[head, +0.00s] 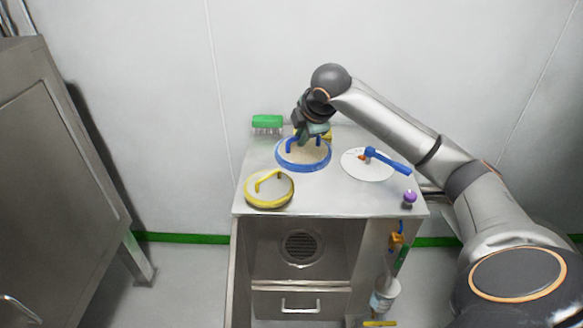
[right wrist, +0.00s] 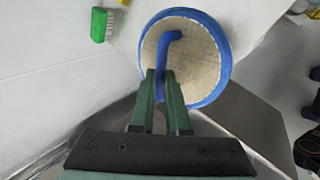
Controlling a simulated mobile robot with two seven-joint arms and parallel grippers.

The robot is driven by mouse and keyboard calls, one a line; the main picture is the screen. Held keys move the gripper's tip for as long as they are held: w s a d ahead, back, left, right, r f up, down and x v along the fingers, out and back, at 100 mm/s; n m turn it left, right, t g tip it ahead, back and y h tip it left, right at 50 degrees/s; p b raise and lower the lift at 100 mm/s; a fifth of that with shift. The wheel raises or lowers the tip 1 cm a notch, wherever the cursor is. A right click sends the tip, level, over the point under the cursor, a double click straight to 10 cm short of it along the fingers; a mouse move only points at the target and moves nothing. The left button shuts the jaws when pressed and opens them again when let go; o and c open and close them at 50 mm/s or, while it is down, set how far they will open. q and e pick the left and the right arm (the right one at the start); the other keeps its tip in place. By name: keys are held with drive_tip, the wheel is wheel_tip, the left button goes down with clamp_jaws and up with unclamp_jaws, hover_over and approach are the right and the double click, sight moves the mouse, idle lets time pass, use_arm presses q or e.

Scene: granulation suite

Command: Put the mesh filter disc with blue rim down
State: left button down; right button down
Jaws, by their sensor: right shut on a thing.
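The mesh filter disc with blue rim (head: 303,157) is at the back left part of the steel cabinet top (head: 330,196). It looks flat and level, with a beige mesh face; I cannot tell whether it touches the top or hangs just above it. In the right wrist view the disc (right wrist: 200,62) shows its bent blue handle. My right gripper (head: 308,139) is over the disc, fingers pointing down. Its green fingers, also in the right wrist view (right wrist: 162,88), are shut on the blue handle. My left gripper is not in view.
A yellow-rimmed disc with a yellow handle (head: 269,190) lies at the front left. A white disc (head: 357,170) with a blue tool (head: 388,161) is at right, near a purple-topped item (head: 409,197). A green brush (head: 267,122) is at the back left. The front middle is clear.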

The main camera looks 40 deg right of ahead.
drive_tip(key=shift+w+d+f+b, duration=0.15)
drive_tip(key=shift+w+d+f, duration=1.3)
drive_tip(key=shift+w+f, duration=0.3)
drive_tip(key=shift+w+d+f+b, duration=0.2)
drive_tip(key=shift+w+d+f, duration=1.35)
drive_tip(key=shift+w, duration=0.35)
drive_tip(key=shift+w+d+f+b, duration=0.15)
drive_tip(key=shift+w+d+f, duration=1.2)
drive_tip(key=shift+w+f, duration=0.4)
drive_tip(key=shift+f, duration=1.4)
drive_tip(key=c, duration=1.3)
unclamp_jaws()
drive_tip(key=shift+f, duration=0.15)
drive_tip(key=shift+c, duration=0.2)
drive_tip(key=o, duration=0.4)
drive_tip(key=shift+o, duration=0.2)
